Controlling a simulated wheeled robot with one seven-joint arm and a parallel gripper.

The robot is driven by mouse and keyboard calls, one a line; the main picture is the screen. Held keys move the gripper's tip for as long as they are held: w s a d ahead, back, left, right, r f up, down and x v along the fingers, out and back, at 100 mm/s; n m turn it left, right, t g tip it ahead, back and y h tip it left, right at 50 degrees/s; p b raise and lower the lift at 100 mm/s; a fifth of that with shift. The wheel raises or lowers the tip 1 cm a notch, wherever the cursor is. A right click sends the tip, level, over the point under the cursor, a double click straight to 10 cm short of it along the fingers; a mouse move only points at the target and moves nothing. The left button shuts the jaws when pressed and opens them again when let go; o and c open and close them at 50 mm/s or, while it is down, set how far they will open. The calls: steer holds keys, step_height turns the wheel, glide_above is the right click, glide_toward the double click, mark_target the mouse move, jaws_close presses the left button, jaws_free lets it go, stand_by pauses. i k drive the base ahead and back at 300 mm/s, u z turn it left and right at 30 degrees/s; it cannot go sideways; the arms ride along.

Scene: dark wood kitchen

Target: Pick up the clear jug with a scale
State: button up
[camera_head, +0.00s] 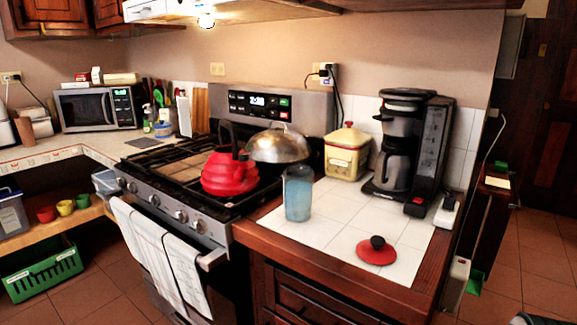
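A clear, bluish jug (298,196) stands upright on the white tiled counter (335,225), just right of the stove. Its scale markings are too small to make out. The domed metal lid (279,146) is behind it and to its left, and overlaps its outline closely; I cannot tell if they touch. My gripper is not in view.
A red kettle (229,172) sits on the stove (190,180) left of the jug. A red lid with a black knob (376,251) lies in front right. A yellow canister (347,153) and coffee maker (408,150) stand behind. Tiles between are clear.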

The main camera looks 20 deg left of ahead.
mark_target(298, 179)
steer(key=z, duration=0.3)
steer(key=i, duration=0.25)
steer(key=u, duration=2.75)
steer(key=i, duration=1.9)
steer(key=z, duration=0.45)
